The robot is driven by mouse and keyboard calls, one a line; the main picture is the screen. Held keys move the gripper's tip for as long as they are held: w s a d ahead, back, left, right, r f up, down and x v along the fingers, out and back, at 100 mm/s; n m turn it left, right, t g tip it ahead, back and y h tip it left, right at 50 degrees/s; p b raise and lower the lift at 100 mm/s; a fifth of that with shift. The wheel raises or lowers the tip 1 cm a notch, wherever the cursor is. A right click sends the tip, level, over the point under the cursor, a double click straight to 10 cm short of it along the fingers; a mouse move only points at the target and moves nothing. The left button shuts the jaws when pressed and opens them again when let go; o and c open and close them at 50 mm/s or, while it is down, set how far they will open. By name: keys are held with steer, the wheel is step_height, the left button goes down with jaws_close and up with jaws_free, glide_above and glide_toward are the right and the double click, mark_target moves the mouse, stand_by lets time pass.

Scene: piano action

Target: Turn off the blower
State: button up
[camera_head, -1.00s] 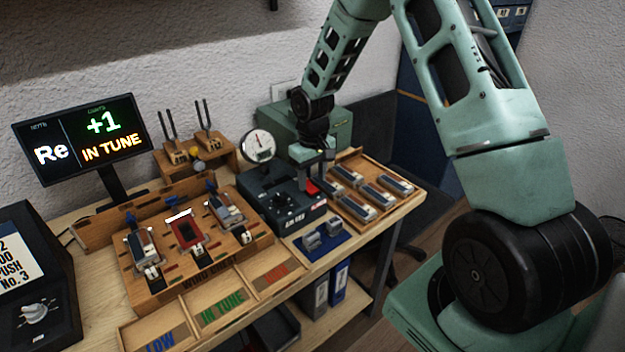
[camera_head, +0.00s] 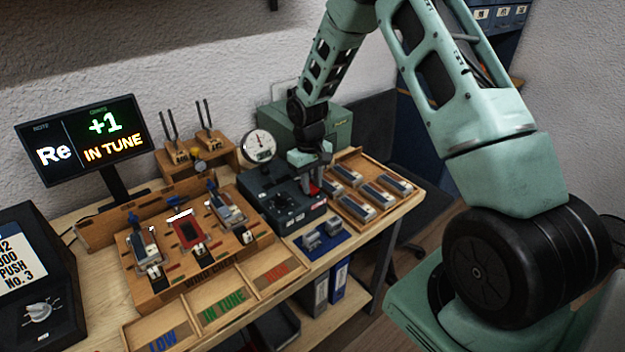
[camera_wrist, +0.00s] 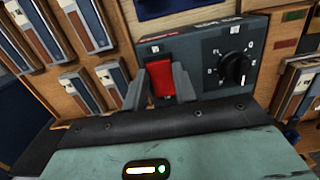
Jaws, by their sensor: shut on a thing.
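The blower is a dark box (camera_head: 277,205) with a round gauge (camera_head: 260,146), standing on the bench right of the wooden wind chest. In the wrist view its front panel (camera_wrist: 205,62) shows a black knob (camera_wrist: 236,68) with markings and a red rocker switch (camera_wrist: 161,78). My gripper (camera_wrist: 165,86) is over the panel with one finger on each side of the red switch, shut on it. The fingers hide the switch's sides. In the head view my gripper (camera_head: 317,182) is at the blower's right end and mostly covers the switch.
A wooden tray (camera_head: 350,212) with several reed blocks lies right of the blower. The wind chest (camera_head: 160,278) is at left, with sorting bins (camera_head: 225,312) in front. A blue holder (camera_head: 322,246) sits before the blower. A green box (camera_head: 335,125) stands behind. The monitor (camera_head: 82,140) reads "Re +1 IN TUNE".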

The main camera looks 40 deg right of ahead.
steer(key=shift+o, duration=0.2)
steer(key=shift+w+r+g+p, duration=0.15)
steer(key=shift+g+p, duration=0.1)
steer(key=shift+g, duration=0.3)
steer(key=shift+w+f+g+p, duration=0.1)
steer(key=shift+w+g+p, duration=0.1)
steer(key=shift+g, duration=0.35)
steer(key=shift+c, duration=0.2)
steer(key=o, duration=1)
steer(key=b+v, duration=0.3)
steer(key=v, duration=1.4)
steer(key=shift+r+b, duration=0.3)
steer(key=shift+a, duration=0.15)
